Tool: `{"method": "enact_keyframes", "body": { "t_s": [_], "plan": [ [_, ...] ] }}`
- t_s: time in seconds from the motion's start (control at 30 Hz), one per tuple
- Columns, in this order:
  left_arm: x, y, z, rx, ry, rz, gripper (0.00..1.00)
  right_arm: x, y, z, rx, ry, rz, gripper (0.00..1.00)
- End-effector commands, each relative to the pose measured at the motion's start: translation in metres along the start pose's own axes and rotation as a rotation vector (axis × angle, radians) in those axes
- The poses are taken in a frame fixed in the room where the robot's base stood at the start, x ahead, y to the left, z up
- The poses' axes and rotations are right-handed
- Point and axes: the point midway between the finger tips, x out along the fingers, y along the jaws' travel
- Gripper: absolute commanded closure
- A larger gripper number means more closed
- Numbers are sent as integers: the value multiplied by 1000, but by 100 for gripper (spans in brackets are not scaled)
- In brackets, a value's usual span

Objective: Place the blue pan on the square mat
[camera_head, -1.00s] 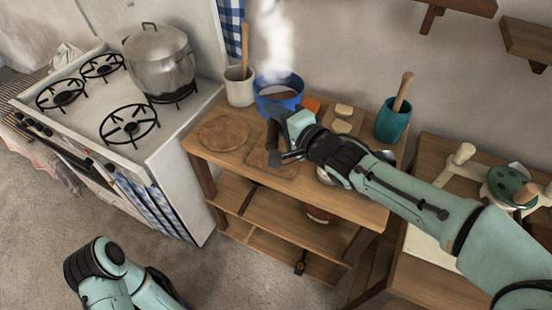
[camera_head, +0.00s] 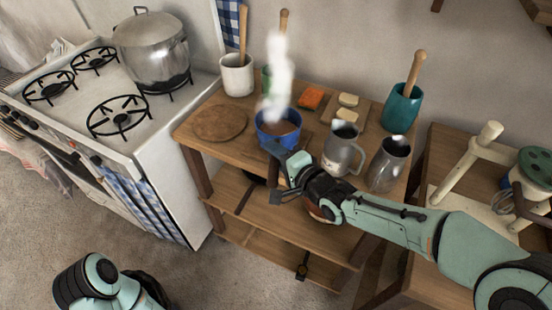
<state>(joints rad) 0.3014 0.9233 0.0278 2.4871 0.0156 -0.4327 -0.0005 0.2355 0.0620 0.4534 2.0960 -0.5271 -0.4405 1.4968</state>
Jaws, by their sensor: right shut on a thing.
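The blue pan (camera_head: 278,132) holds brown contents and gives off white steam. It is at the front middle of the wooden worktable, right of a round wooden board (camera_head: 220,123).
A metal pitcher (camera_head: 342,152) and a metal vase (camera_head: 389,165) stand right of the pan. Behind are a white crock (camera_head: 237,77), an orange block (camera_head: 311,97) and a teal cup (camera_head: 401,108). The stove (camera_head: 160,115) with a large pot (camera_head: 152,50) is left.

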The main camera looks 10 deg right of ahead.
Motion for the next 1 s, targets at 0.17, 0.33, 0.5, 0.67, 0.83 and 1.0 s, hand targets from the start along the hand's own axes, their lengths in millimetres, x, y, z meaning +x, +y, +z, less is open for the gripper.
{"method": "enact_keyframes", "body": {
  "t_s": [0.17,0.33,0.5,0.67,0.83,1.0],
  "plan": [
    [2,0,-1,1,4,1,45,2,4,0,-4,2,-10,100],
    [2,0,-1,1,4,1,45,1,3,0,-5,2,-10,100],
    [3,0,-2,1,6,1,45,2,10,0,-1,1,-2,68],
    [3,0,-2,1,6,1,45,2,9,0,-1,2,-2,45],
    [3,0,-2,1,6,1,45,2,9,0,-1,1,-2,45],
    [-1,0,0,1,1,0,45,-6,5,-1,-4,3,-2,45]
  ]
}}
